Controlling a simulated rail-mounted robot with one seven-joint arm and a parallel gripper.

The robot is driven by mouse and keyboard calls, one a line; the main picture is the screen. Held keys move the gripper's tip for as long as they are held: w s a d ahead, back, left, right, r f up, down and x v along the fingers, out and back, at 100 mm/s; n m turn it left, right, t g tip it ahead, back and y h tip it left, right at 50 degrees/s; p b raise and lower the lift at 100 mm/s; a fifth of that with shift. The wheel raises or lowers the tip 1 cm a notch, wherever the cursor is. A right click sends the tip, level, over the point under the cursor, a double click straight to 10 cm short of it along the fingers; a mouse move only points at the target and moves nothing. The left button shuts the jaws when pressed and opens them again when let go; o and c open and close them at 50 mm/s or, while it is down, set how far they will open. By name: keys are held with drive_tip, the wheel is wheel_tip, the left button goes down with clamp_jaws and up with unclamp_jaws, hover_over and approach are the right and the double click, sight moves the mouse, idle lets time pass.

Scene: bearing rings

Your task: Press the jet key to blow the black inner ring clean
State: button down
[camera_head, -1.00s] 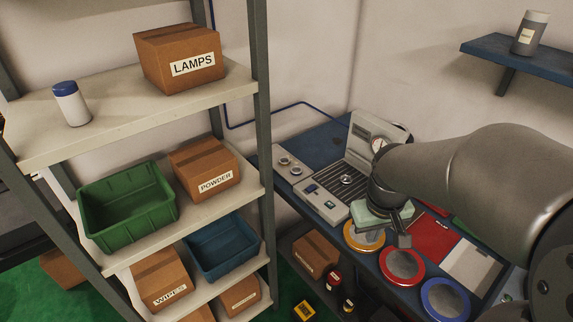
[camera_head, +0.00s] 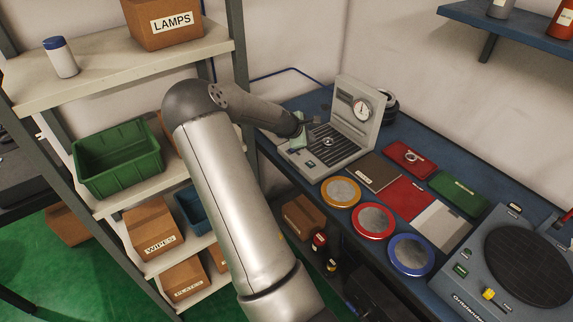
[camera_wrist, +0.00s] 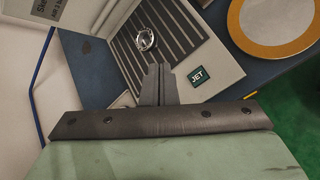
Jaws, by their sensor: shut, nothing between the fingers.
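The jet station (camera_head: 357,115) is a grey unit with a slatted bed, a gauge and an upright back panel. A small ring (camera_head: 328,141) sits on the slats; it also shows in the wrist view (camera_wrist: 146,40), shiny with a dark centre. The green JET key (camera_wrist: 198,76) is on the station's pale front strip in the wrist view, just right of my fingertips. My gripper (camera_wrist: 157,80) is shut and empty, its fingers over the station between ring and key. In the head view my pale green gripper body (camera_head: 298,143) covers the station's left side.
Gold (camera_head: 340,191), red (camera_head: 374,221) and blue (camera_head: 410,254) rimmed discs lie along the bench front. A red tray (camera_head: 411,159) holding a ring and a green tray (camera_head: 458,192) lie behind. A round-plated machine (camera_head: 515,262) is at right. Shelving (camera_head: 95,85) stands close at left.

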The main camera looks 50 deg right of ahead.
sight(308, 165)
drive_tip(key=shift+d, duration=0.1)
drive_tip(key=shift+f, duration=0.1)
drive_tip(key=shift+f+b, duration=2.85)
drive_tip(key=shift+f, duration=1.55)
drive_tip(key=shift+f, duration=0.1)
drive_tip(key=shift+f+b, duration=0.3)
drive_tip(key=shift+b, duration=0.15)
drive_tip(key=shift+f+b, duration=0.3)
drive_tip(key=shift+f, duration=0.05)
drive_tip(key=shift+r, duration=0.1)
drive_tip(key=shift+r+p, duration=0.4)
drive_tip(key=shift+r, duration=0.3)
